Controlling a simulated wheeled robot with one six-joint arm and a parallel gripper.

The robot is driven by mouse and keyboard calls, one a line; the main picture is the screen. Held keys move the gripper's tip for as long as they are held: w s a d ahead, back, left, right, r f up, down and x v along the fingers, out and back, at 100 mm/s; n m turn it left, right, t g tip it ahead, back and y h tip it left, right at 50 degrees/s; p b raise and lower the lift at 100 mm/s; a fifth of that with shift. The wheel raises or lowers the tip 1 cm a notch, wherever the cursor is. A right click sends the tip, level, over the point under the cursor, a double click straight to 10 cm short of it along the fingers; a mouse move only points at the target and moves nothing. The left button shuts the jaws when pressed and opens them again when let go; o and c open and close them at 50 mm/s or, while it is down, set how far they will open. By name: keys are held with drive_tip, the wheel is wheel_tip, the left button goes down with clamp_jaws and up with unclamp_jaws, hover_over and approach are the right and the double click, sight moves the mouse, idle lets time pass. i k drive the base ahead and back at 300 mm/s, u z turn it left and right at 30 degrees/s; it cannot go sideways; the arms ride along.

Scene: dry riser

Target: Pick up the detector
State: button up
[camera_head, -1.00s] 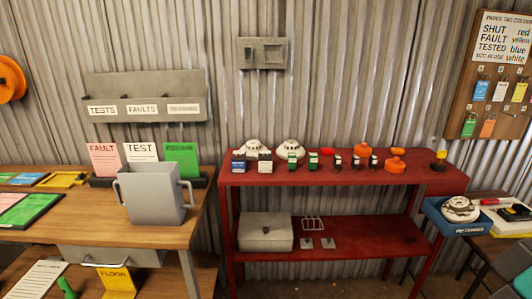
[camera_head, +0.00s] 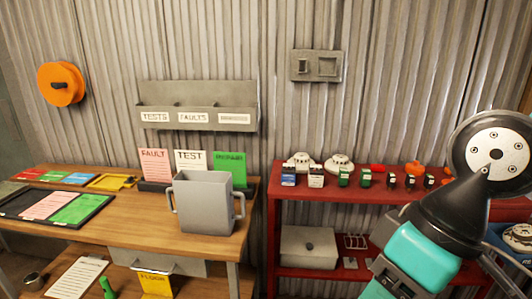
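Two white round detectors stand on the red shelf's top, one on the left (camera_head: 299,160) and one beside it (camera_head: 339,163). Another white round detector (camera_head: 518,236) shows partly at the right edge, in a blue tray (camera_head: 497,238) that my arm partly covers. My arm, teal and black with a round grey joint cap, fills the lower right. My gripper itself does not show.
A red shelf unit (camera_head: 279,215) stands right of a wooden bench (camera_head: 140,225). A grey two-handled bin (camera_head: 205,203) stands on the bench. Small dark blocks and orange items line the shelf top. A grey box (camera_head: 307,247) sits on the lower shelf.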

sight(332, 165)
drive_tip(key=u, duration=0.2)
drive_tip(key=i, duration=1.25)
drive_tip(key=z, duration=0.55)
